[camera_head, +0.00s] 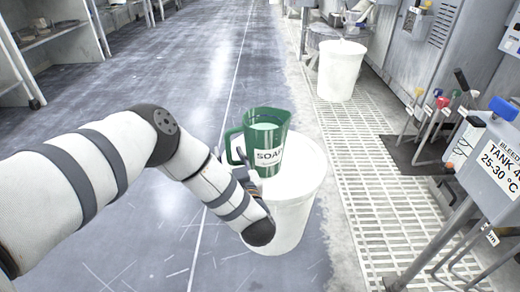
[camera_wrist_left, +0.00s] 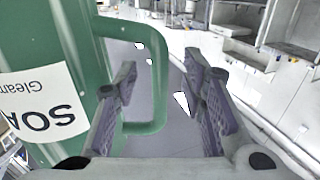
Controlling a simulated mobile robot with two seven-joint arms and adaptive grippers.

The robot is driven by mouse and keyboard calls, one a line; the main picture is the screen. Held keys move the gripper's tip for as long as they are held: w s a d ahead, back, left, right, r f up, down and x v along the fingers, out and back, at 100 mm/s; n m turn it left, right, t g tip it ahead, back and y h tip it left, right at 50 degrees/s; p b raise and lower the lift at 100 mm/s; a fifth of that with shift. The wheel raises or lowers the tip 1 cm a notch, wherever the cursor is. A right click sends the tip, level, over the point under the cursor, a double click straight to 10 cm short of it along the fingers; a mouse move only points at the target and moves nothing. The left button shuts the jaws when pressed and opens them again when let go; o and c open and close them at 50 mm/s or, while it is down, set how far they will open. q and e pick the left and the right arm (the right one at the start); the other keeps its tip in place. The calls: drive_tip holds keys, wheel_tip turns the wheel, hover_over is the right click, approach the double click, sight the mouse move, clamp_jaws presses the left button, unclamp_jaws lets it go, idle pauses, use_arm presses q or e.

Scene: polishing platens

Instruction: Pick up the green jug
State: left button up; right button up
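The green jug (camera_head: 266,143) stands upright on the lid of a white bin, with a white "SOAP" label facing me and its handle on the left. My left gripper (camera_head: 241,167) is at the handle side, low beside the jug and partly hidden by my own wrist. In the left wrist view the jug (camera_wrist_left: 40,50) fills the left side. Its handle (camera_wrist_left: 160,75) shows between the two spread fingers of my left gripper (camera_wrist_left: 160,95). The fingers are open, with gaps to the handle bar; whether either touches it I cannot tell. My right gripper is not in view.
The white bin (camera_head: 285,222) under the jug stands at the edge of a floor grating (camera_head: 385,205). Another white bin (camera_head: 341,70) stands farther back. Levers and a "TANK" sign (camera_head: 495,165) are at the right. Open floor (camera_head: 190,60) lies to the left, with shelves beyond.

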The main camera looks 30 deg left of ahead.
use_arm(q)
clamp_jaws()
drive_tip(key=shift+r, duration=0.15)
